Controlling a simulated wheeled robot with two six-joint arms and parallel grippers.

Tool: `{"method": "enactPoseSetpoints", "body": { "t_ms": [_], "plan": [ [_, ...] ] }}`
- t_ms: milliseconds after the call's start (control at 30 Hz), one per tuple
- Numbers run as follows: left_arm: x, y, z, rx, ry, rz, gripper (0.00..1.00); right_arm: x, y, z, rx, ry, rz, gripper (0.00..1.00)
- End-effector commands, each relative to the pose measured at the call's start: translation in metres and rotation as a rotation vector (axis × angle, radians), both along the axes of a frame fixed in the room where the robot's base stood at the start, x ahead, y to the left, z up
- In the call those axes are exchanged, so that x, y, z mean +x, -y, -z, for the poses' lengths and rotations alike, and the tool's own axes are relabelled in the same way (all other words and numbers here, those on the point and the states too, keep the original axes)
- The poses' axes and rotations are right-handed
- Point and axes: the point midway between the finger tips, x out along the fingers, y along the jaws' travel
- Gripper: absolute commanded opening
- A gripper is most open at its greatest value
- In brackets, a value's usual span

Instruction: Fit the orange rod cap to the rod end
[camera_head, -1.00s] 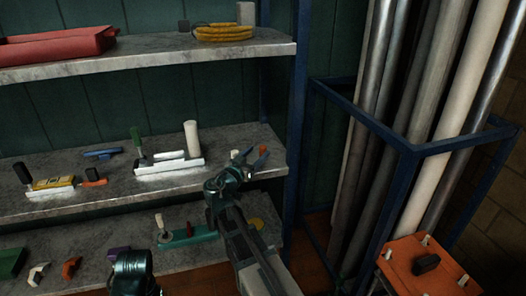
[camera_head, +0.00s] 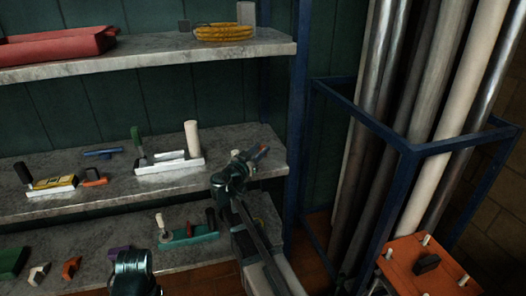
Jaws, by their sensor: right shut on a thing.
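My right gripper (camera_head: 250,158) is over the right end of the middle shelf, its fingers shut. A small orange-red bit (camera_head: 263,149) shows at its fingertips and looks like the orange rod cap; the fingers hide most of it. A pale upright piece (camera_head: 235,154) is just left of the fingers, partly hidden. My left gripper is not in view; only a teal part of my arm shows at the bottom. I cannot tell which rod end is meant. Several long rods (camera_head: 398,110) lean in the rack at the right.
The middle shelf (camera_head: 110,200) holds a white block with a pale cylinder (camera_head: 192,139) and a yellow-sided block (camera_head: 50,185). The lower shelf has a teal block (camera_head: 187,235) and small parts. A blue rack frame (camera_head: 404,148) stands right of my arm. An orange board (camera_head: 415,258) is lower right.

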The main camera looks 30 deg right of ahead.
Motion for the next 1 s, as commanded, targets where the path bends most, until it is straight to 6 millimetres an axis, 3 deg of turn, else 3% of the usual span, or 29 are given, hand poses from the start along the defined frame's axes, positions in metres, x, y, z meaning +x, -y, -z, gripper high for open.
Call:
{"method": "enactPoseSetpoints", "body": {
  "t_ms": [267, 600, 1000],
  "plan": [
    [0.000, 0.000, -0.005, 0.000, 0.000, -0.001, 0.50, 0.000, 0.000, -0.005, 0.000, 0.000, 0.000, 0.00],
    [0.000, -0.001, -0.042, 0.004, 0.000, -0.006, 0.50, 0.000, 0.000, -0.042, 0.000, 0.000, 0.000, 0.00],
    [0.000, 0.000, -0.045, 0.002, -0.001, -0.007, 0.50, -0.078, -0.065, -0.045, 0.000, 0.000, -0.004, 0.00]
  ]
}}
